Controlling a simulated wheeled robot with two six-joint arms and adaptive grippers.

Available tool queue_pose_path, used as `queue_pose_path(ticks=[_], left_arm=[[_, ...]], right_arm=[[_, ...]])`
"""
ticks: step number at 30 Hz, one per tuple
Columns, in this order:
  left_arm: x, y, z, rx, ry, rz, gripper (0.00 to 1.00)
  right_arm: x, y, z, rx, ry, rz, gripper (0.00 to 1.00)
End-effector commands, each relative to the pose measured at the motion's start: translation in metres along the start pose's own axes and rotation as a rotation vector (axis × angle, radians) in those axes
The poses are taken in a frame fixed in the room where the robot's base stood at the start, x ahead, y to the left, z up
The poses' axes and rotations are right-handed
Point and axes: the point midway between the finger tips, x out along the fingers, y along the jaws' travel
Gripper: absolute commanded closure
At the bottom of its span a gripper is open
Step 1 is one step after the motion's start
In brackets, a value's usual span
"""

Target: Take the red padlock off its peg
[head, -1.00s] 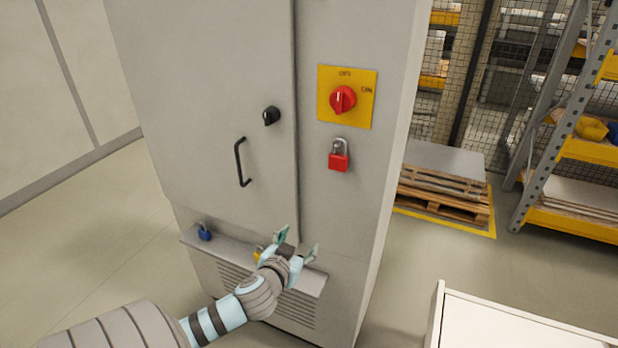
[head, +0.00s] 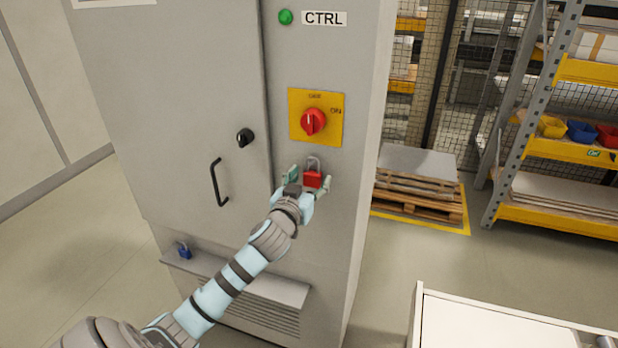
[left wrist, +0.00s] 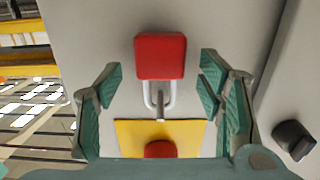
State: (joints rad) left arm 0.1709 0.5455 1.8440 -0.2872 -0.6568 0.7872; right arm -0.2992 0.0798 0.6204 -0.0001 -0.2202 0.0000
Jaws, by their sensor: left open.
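The red padlock (head: 312,179) hangs by its shackle on the grey cabinet front, below the yellow switch plate (head: 332,131) with its red knob (head: 313,121). In the left wrist view the red padlock (left wrist: 160,56) lies between the two green fingers, with its shackle over a metal peg (left wrist: 160,104). My left gripper (head: 308,182) is open around the padlock, with a gap on each side. In the left wrist view the left gripper (left wrist: 160,85) shows the same gaps. My right gripper is not in view.
A blue padlock (head: 184,250) is on the ledge (head: 215,277) low on the cabinet. A black handle (head: 216,183) and a black knob (head: 245,137) stick out left of the switch. A white-topped unit (head: 500,325) stands at lower right.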

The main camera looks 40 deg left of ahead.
Motion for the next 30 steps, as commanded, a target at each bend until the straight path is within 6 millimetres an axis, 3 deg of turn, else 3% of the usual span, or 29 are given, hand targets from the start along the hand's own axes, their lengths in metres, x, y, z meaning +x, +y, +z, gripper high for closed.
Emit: queue_pose_path(ticks=[9, 19, 30], left_arm=[[0.005, 0.000, 0.000, 0.001, 0.000, 0.001, 0.40], [0.005, 0.000, 0.001, 0.001, 0.000, 0.000, 0.91], [0.004, 0.000, -0.012, 0.001, 0.000, 0.000, 0.91]], right_arm=[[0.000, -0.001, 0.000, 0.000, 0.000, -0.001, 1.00], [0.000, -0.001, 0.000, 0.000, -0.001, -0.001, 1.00], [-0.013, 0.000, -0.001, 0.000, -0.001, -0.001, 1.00]])
